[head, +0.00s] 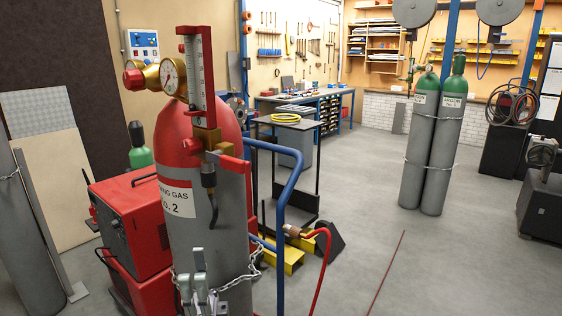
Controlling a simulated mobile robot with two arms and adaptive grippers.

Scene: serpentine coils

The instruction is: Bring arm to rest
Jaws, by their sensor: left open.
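My left gripper (197,278) shows small at the bottom edge, pale grey, with its fingers pointing up. It is open, and I see nothing between its fingers. It is in front of the lower part of a grey gas cylinder with a red top (205,235), close to the chain (243,278) around it. I cannot tell whether it touches either. The rest of the left arm is out of the picture. My right gripper is not in view.
The cylinder carries a gauge (172,76) and a red-framed flow tube (197,70). A red machine (132,222) stands left, a blue rail (291,190) right. Two chained green-topped cylinders (432,150) stand farther back. A red hose (322,270) reaches the floor. Grey floor (460,265) is open at right.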

